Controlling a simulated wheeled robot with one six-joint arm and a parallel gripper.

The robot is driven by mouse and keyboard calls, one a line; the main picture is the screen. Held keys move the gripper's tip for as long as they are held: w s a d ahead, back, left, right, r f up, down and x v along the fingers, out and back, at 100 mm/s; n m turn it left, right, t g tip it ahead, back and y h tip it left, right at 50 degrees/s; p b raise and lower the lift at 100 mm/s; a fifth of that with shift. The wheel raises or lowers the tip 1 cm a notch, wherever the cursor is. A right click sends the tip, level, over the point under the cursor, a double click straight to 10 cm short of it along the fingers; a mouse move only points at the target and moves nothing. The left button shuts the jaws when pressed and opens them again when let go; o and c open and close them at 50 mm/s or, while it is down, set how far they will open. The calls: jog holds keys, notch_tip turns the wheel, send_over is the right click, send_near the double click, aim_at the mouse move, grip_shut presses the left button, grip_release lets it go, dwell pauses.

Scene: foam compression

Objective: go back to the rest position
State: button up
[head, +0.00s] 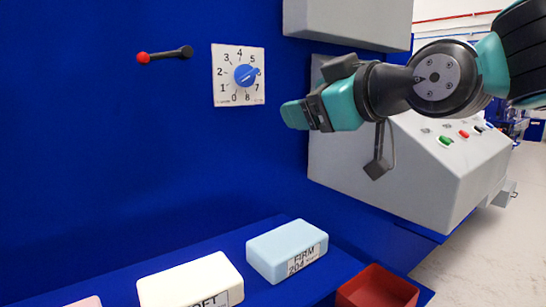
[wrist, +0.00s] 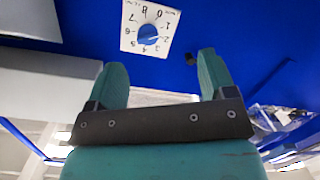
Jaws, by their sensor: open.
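My gripper (head: 290,114) is at the upper middle of the head view, in front of the blue panel and a little right of and below the dial. It holds nothing. In the wrist view its two teal fingers (wrist: 163,78) stand wide apart with only background between them. The white dial plate with a blue knob (head: 245,75) is on the blue panel. It also shows upside down in the wrist view, as a blue knob (wrist: 147,35) beyond the fingers. The gripper appears apart from the knob.
A lever with a red ball (head: 144,58) is on the panel's left. A light blue FIRM block (head: 287,248), a white block (head: 190,280) and a pink block's edge (head: 86,302) lie along the blue ledge. A red bin (head: 377,288) is at the bottom. A grey button console (head: 420,175) stands right.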

jog(key=s+d+f+m+g+h, duration=0.35)
jog(key=s+f+g, duration=0.35)
jog(key=s+f, duration=0.45)
jog(key=s+d+f+m+g+h, duration=0.2)
jog(key=s+d+f+g, duration=0.3)
jog(key=s+f, duration=0.6)
notch_tip(320, 180, up, 17)
jog(key=w+a+g+p, duration=0.1)
jog(key=p, duration=1.6)
jog(key=shift+w+f, duration=0.15)
jog(key=shift+f, duration=0.05)
jog(key=shift+n+y, duration=0.25)
jog(key=shift+c, duration=0.4)
